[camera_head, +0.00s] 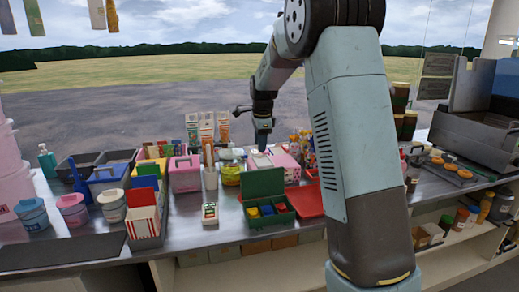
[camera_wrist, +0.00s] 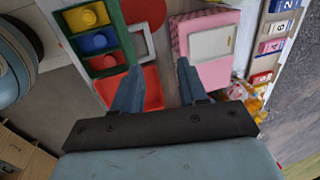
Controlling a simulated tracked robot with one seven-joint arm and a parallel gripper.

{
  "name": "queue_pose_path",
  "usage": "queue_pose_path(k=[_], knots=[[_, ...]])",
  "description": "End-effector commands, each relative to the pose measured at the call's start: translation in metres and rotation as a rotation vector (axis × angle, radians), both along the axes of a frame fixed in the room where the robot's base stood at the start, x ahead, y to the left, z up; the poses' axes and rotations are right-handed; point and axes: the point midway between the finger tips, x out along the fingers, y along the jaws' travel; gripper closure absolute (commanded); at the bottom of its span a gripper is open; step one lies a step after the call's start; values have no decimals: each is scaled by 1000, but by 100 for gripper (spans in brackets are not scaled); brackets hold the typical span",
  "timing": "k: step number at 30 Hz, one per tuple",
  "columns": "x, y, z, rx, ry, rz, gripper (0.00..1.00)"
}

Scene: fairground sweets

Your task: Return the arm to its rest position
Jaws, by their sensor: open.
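My gripper (camera_head: 263,135) hangs from the raised arm above the back part of the counter, close to a pink box (camera_head: 285,165). In the wrist view my gripper (camera_wrist: 158,80) shows two blue-grey fingers spread apart with nothing between them. Below the fingers lie a red tray (camera_wrist: 150,88), a green box (camera_wrist: 118,58) with yellow, blue and red pieces in its compartments, and the pink box (camera_wrist: 215,72) with a pale panel on top. My arm's large links cover part of the counter's right half in the head view.
The metal counter (camera_head: 225,232) is crowded. The green box (camera_head: 262,183) with its lid up stands near the front middle, beside the red tray (camera_head: 308,202). Another pink box (camera_head: 185,174), tubs and a striped carton (camera_head: 143,222) stand to the left. A metal fryer-like unit (camera_head: 475,125) stands at right.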

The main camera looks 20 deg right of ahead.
Motion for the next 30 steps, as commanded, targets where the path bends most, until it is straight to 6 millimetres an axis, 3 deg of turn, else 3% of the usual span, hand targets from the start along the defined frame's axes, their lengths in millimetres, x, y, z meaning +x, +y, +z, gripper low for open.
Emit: queue_pose_path(k=[8,13,21,30], knots=[[-1,0,1,0,0,2,57],[-17,-1,16,-6,-14,60,57],[-89,-3,63,-48,-66,312,57],[-176,-3,99,-126,-127,610,57]])
